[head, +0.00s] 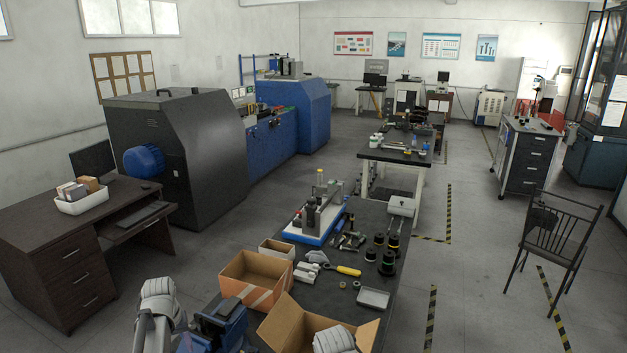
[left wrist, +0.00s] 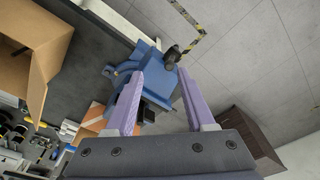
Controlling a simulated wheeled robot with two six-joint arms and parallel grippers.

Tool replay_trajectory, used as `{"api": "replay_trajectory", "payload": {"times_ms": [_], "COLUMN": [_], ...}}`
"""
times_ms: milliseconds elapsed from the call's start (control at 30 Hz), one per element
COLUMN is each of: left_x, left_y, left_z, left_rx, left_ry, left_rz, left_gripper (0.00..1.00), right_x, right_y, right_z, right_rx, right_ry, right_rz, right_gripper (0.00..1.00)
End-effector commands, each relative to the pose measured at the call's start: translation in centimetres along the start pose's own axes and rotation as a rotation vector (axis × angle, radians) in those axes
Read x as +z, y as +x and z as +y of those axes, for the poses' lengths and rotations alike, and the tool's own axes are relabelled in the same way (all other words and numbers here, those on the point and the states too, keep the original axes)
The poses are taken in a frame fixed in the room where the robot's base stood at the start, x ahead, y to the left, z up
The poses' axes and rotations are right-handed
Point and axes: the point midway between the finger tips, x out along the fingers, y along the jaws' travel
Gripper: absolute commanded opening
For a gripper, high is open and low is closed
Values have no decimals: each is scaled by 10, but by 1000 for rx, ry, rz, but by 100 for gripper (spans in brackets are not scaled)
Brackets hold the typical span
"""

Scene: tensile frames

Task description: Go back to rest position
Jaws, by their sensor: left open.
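My left gripper (left wrist: 160,73) shows in the left wrist view as two purple fingers spread apart, with nothing held between them. A blue bench vise (left wrist: 150,58) lies beyond the fingertips at the table edge; whether they touch it I cannot tell. In the head view the vise (head: 222,322) is at the bottom, right of my left arm, whose pale ribbed link rises at the bottom left. My left gripper cannot be made out there. A ribbed link of my right arm shows at the bottom centre, but my right gripper is out of view.
Two open cardboard boxes, one (head: 242,274) farther and one (head: 287,318) nearer, stand on the dark worktable (head: 335,275). Beyond them are a blue-based test fixture (head: 315,232), a yellow-handled tool (head: 347,271) and a small grey tray (head: 374,298).

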Motion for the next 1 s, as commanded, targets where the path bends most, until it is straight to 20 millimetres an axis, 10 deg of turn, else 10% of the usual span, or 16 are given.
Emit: {"api": "replay_trajectory", "payload": {"times_ms": [567,1000], "left_x": [62,214], "left_y": [24,64], "left_z": [82,194], "left_rx": [-7,-43], "left_ry": [187,578], "left_rz": [-41,-113], "left_gripper": [54,54], "right_x": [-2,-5], "right_y": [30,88], "right_z": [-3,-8], "right_rx": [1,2], "right_ry": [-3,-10], "right_rz": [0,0], "right_gripper": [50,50]}}
